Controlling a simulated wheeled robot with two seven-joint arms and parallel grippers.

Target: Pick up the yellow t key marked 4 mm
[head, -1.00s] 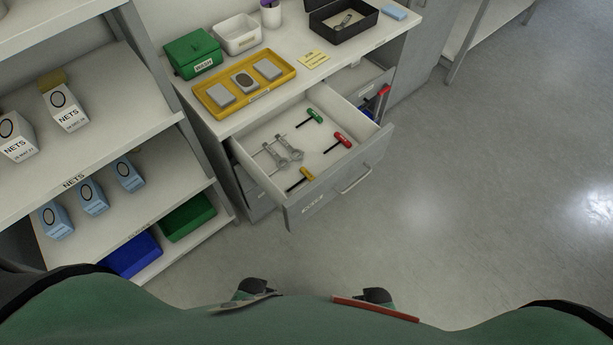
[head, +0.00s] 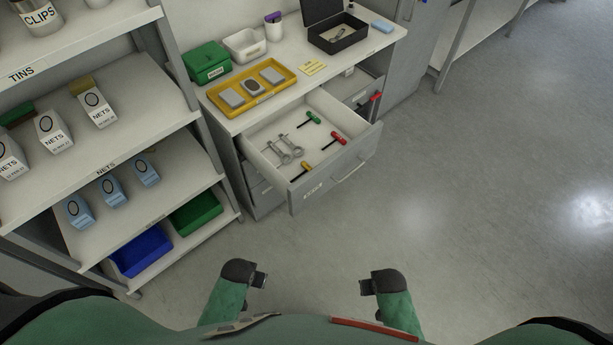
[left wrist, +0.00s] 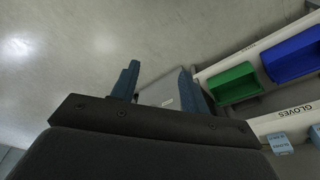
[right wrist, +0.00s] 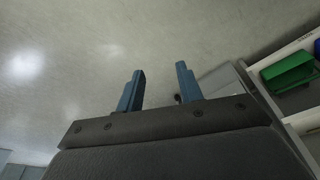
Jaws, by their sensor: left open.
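The yellow T key (head: 305,167) lies in the open drawer (head: 345,165), near its front left corner. Its dark shaft points down and left; its marking is too small to read. A green T key (head: 312,117) and a red T key (head: 337,138) lie in the same drawer, with metal wrenches (head: 287,150) to the left. My left gripper (head: 260,279) is empty and well short of the drawer; its two blue fingers stand apart in the left wrist view (left wrist: 160,82). My right gripper (head: 366,286) is also empty, with its fingers apart in the right wrist view (right wrist: 160,85).
A shelf unit with boxes and a blue bin (head: 140,250) and green bin (head: 196,214) stands left of the drawer cabinet. A yellow tray (head: 291,85) and black box (head: 337,41) sit on the worktop. Open floor (head: 450,240) lies to the right.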

